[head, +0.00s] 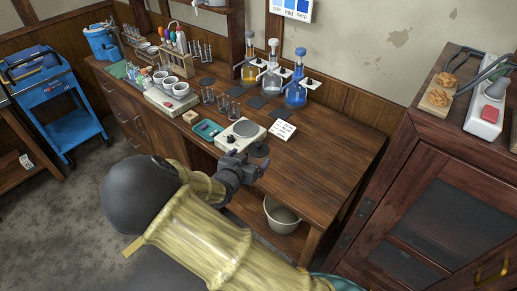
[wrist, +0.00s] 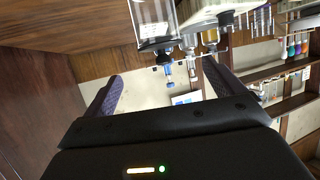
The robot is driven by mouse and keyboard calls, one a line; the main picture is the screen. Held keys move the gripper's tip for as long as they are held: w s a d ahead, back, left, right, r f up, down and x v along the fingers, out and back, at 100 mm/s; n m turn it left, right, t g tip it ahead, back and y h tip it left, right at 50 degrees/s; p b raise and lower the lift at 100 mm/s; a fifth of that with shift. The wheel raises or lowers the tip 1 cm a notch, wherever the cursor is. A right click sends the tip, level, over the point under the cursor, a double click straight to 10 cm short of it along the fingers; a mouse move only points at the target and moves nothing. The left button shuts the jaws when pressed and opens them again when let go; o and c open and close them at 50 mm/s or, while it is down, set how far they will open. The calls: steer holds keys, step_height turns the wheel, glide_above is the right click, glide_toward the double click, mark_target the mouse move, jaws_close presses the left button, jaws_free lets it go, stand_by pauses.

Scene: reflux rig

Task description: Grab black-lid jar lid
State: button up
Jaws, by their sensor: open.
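A clear jar (wrist: 152,20) with a pale label shows upside down at the top of the wrist view. Its black lid (wrist: 158,45) lies between the lines of my two fingers, beyond the tips. In the head view a dark round shape (head: 259,150) just past my gripper (head: 248,161) looks like this lid; the jar body is hard to make out there. My gripper also shows in the wrist view (wrist: 162,85), with its two fingers apart and nothing between them.
A hotplate (head: 243,131) stands on the wooden bench left of my gripper. Stoppered flasks (head: 295,93) stand at the back, with a white keypad-like block (head: 282,131) in front. The bench's right part is clear. A bucket (head: 281,215) sits below.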

mark_target(257, 148)
steer(key=shift+x, duration=1.9)
steer(key=shift+p+x, duration=1.05)
steer(key=shift+x, duration=1.6)
steer(key=shift+a, duration=0.15)
steer(key=c, duration=1.1)
steer(key=shift+o, duration=0.2)
steer(key=shift+r, duration=0.15)
step_height(257, 148, up, 10)
steer(key=shift+f+b, duration=0.1)
steer(key=shift+b, duration=0.4)
